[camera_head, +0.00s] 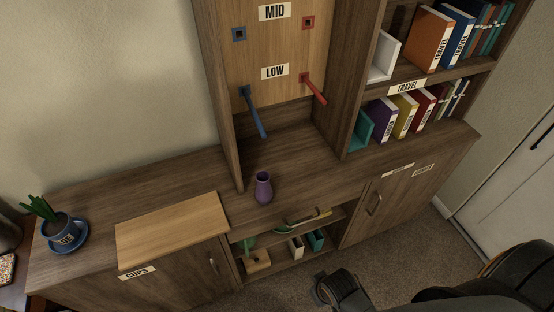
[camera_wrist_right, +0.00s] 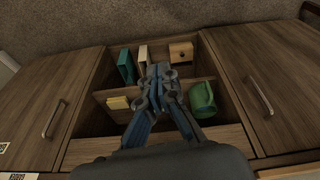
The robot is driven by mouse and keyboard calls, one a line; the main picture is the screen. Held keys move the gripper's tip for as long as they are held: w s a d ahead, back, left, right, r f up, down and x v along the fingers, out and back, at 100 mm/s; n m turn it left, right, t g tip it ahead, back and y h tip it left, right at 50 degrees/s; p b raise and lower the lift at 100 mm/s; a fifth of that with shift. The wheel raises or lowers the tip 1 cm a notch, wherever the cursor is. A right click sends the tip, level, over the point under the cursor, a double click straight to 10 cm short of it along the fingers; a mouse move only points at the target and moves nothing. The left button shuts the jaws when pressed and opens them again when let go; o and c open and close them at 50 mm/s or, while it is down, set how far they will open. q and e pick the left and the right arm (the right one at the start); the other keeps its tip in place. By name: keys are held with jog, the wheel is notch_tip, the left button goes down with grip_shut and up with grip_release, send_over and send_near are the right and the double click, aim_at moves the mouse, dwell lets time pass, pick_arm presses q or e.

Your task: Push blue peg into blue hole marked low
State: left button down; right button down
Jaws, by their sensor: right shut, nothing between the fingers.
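The blue peg (camera_head: 256,115) sticks out at a slant from the blue hole at the "LOW" label (camera_head: 275,72) on the wooden peg board (camera_head: 275,48). Much of its length is outside the board. A red peg (camera_head: 314,90) sticks out likewise on the right of the label. Above, by the "MID" label (camera_head: 274,12), a blue hole (camera_head: 239,34) and a red hole (camera_head: 308,22) show no peg. My right gripper (camera_head: 324,288) is low at the bottom of the head view, far from the blue peg. In the right wrist view its fingers (camera_wrist_right: 159,72) are shut and empty. My left gripper is not in view.
A purple vase (camera_head: 263,188) stands on the counter below the board. A potted plant (camera_head: 61,230) stands at far left. Bookshelves flank the board on the right. An open lower cubby holds a green mug (camera_wrist_right: 202,100) and boxes. Floor lies before the cabinet.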

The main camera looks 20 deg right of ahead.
notch_tip(320, 180, up, 21)
jog(key=t, duration=0.1)
jog(key=w+d+n+t+h, duration=0.3)
jog(key=w+d+n+t, duration=0.1)
jog(key=w+n, duration=0.5)
jog(key=n+t, duration=0.7)
jog(key=n, duration=1.2)
send_near(265, 135)
jog(key=s+d+f, duration=0.3)
jog(key=d+f, duration=0.2)
jog(key=d, duration=0.2)
jog(key=shift+w+a+r+n+t+y, duration=0.3)
jog(key=shift+w+a+n+t+y, duration=0.45)
jog(key=shift+w+n, duration=1.15)
jog(key=shift+w+a+r+n+t+y, duration=0.35)
jog(key=shift+w+a+n, duration=0.7)
jog(key=shift+n, duration=1.5)
jog(key=shift+w+a+r+n+t+y, duration=0.25)
jog(key=shift+w+a+n+t+y, duration=0.5)
jog(key=shift+w+n, duration=1.2)
jog(key=shift+a+n, duration=0.1)
jog(key=shift+n, duration=0.2)
jog(key=shift+w+r, duration=0.25)
jog(key=shift+w, duration=0.2)
